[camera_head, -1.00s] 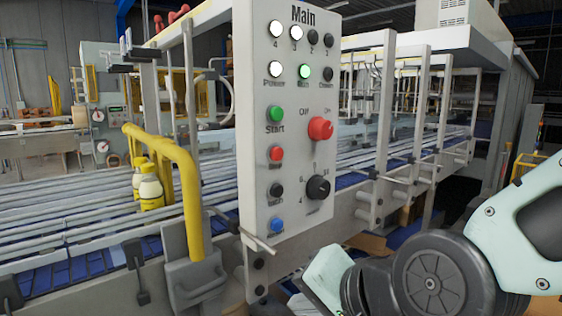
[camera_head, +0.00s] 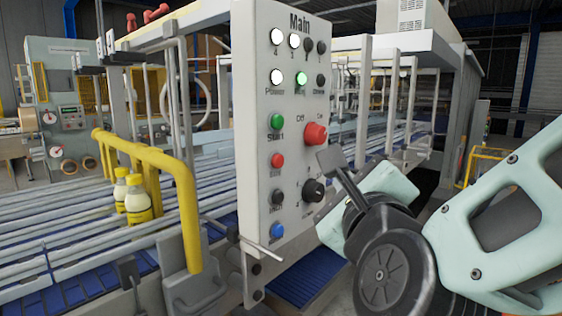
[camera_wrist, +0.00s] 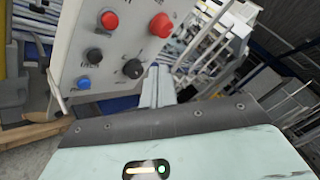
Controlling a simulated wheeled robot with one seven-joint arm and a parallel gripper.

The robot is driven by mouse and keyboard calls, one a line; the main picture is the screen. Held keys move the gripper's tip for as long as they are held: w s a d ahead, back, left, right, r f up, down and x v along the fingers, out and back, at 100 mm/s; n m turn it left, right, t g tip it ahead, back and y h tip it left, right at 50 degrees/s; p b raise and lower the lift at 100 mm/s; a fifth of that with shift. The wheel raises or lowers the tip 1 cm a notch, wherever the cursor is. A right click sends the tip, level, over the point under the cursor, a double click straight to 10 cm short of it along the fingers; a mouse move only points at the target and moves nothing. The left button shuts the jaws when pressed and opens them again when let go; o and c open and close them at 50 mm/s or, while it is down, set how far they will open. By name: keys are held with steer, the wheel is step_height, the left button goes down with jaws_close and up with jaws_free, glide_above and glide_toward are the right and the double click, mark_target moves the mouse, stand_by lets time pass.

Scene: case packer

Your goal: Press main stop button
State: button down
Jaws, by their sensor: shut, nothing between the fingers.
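The main control panel (camera_head: 258,115), headed "Main", is a white upright plate. Its small red button (camera_head: 278,160) sits below the green start button (camera_head: 277,121); its label is too blurred to read surely. It also shows in the wrist view as the upper left red button (camera_wrist: 109,20). My gripper (camera_head: 327,160) is shut and empty, in front of the panel's right side and right of the small red button, apart from it. In the wrist view my gripper's fingers (camera_wrist: 156,84) point toward the panel's lower right edge.
A yellow rail (camera_head: 150,152) and yellow-white bottles (camera_head: 137,197) are at left. A thin bar (camera_head: 262,251) juts below the panel.

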mark_target(278, 161)
steer(key=w+a+p, duration=0.1)
steer(key=w+a, duration=0.4)
steer(key=a, duration=0.2)
steer(key=shift+w+p, duration=0.25)
steer(key=shift+p, duration=0.1)
steer(key=shift+f, duration=0.1)
stand_by(2.0)
steer(key=shift+w+a+b, duration=0.2)
steer(key=shift+a+b, duration=0.15)
steer(key=shift+b, duration=0.3)
